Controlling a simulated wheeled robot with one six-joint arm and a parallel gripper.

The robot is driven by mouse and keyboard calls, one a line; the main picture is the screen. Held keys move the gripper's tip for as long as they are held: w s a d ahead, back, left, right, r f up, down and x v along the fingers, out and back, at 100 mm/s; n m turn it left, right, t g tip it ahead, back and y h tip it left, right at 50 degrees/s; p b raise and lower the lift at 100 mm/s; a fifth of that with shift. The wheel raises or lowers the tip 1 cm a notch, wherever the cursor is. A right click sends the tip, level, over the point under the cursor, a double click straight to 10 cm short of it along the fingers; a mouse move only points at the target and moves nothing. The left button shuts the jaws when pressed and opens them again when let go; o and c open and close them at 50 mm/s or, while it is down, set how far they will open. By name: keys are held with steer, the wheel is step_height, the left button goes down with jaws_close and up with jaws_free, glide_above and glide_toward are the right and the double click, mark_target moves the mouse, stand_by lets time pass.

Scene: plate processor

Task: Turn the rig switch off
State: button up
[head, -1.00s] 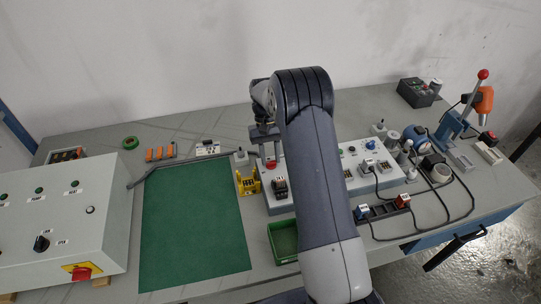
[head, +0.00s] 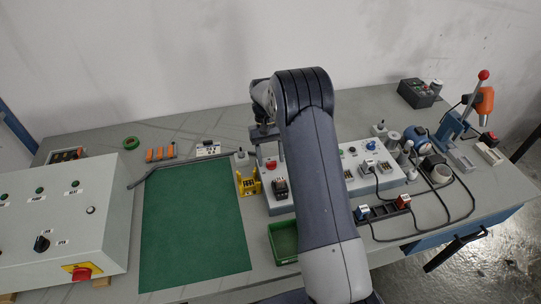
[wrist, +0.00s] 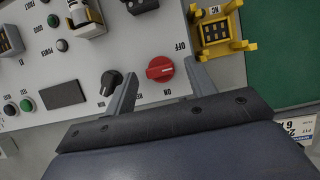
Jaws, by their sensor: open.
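The rig switch, a red rotary knob (wrist: 160,69), sits on the grey panel with OFF and ON labels beside it. It also shows in the head view (head: 270,165) near the panel's left end. A pale mark runs across the knob's grip; I cannot tell surely which label it points to. My gripper (wrist: 162,72) is open, with one finger on each side of the red knob and gaps between. In the head view my gripper (head: 268,153) is above that end of the panel. Whether the fingertips reach down to knob height is unclear.
A black knob (wrist: 112,80) is close beside the left finger in the wrist view. A yellow holder (wrist: 218,32) stands close beyond the right finger. A green mat (head: 195,225) and green tray (head: 284,240) lie nearby. Cables and a power strip (head: 385,212) are at the right.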

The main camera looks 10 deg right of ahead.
steer(key=v, duration=1)
steer(key=shift+r+b, duration=0.35)
steer(key=shift+b, duration=0.1)
steer(key=shift+w, duration=0.1)
steer(key=shift+f, duration=0.1)
steer(key=p+x, duration=0.1)
steer(key=x, duration=0.9)
steer(key=shift+f, duration=0.35)
